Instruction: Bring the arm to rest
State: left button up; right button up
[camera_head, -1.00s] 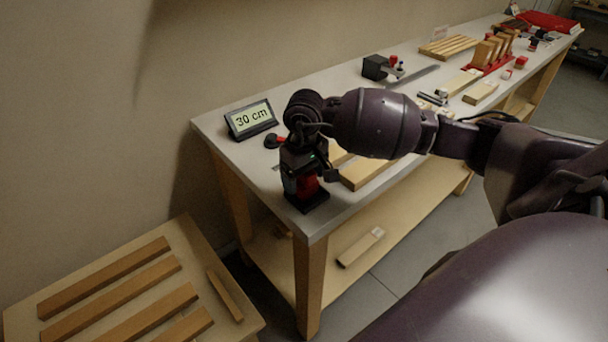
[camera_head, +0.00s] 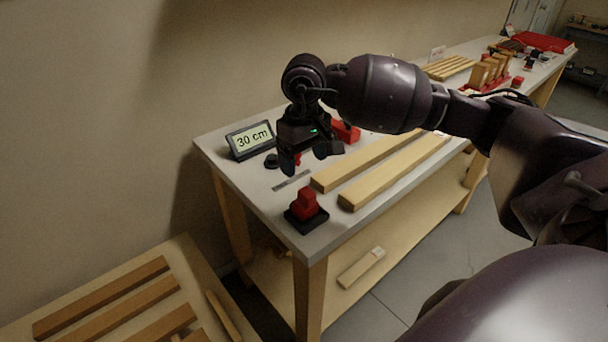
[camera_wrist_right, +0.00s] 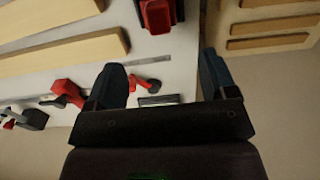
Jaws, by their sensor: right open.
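My right gripper (camera_head: 306,170) hangs above the near left end of the bench (camera_head: 228,170), fingers pointing down. It is open and empty, with its two fingers apart in the right wrist view (camera_wrist_right: 162,85). A red block on a black base (camera_head: 307,207) stands on the bench corner, below and apart from the gripper. It also shows at the top of the right wrist view (camera_wrist_right: 157,14). My left gripper is not in view.
A display reading "30 cm" (camera_head: 250,140) stands at the bench's left end. Two wooden bars (camera_head: 395,172) lie right of the gripper. A red piece (camera_head: 347,131) is partly hidden behind it. A low table with slats (camera_head: 100,296) is at lower left.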

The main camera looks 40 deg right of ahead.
jog(key=shift+r, duration=0.85)
